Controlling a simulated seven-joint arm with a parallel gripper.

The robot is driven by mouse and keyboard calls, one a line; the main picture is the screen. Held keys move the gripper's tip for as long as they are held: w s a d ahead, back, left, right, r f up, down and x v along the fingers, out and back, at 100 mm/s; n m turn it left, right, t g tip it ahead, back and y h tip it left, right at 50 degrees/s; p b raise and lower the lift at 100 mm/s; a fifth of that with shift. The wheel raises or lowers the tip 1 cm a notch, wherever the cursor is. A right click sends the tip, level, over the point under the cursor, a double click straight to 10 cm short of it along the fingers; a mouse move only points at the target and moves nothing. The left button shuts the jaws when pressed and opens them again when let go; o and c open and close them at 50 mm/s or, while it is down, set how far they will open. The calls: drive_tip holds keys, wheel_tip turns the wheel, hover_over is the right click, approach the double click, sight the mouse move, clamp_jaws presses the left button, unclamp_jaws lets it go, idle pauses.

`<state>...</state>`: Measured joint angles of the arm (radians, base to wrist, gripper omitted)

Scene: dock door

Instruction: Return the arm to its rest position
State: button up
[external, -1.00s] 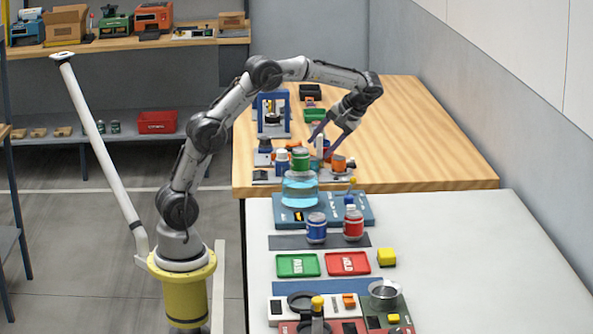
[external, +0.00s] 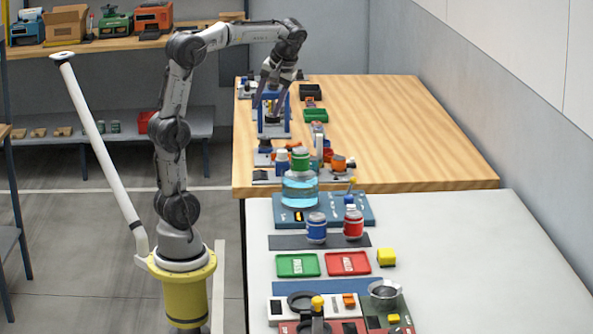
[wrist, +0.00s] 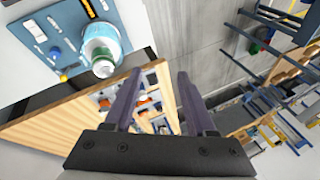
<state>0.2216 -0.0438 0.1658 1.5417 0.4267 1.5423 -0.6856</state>
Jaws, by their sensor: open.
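My gripper (external: 270,103) is raised over the far left part of the wooden table in the external view, pointing down near the blue frame (external: 273,128). In the wrist view its two dark purple fingers (wrist: 158,100) are spread apart with nothing held between them. My arm is drawn up, with its elbow high above the yellow base. Whether the fingers touch the blue frame cannot be told from the external view.
The wooden table (external: 420,130) is bare on its right side. A green-lidded jar (external: 300,182) stands at the seam with the white table (external: 480,260). Red and green trays (external: 347,263) lie nearer. A white slanted pole (external: 98,145) stands beside my base.

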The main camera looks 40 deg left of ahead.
drive_tip(key=s+a+t+h, duration=0.1)
drive_tip(key=s+a, duration=0.1)
drive_tip(key=s, duration=0.5)
drive_tip(key=s+d+f+m+t+h, duration=0.3)
drive_tip(key=s+f+m+t+h, duration=0.1)
drive_tip(key=s+f, duration=0.5)
drive_tip(key=shift+s+d+f+m, duration=0.2)
drive_tip(key=shift+s+d+m, duration=0.2)
drive_tip(key=shift+s+m, duration=0.15)
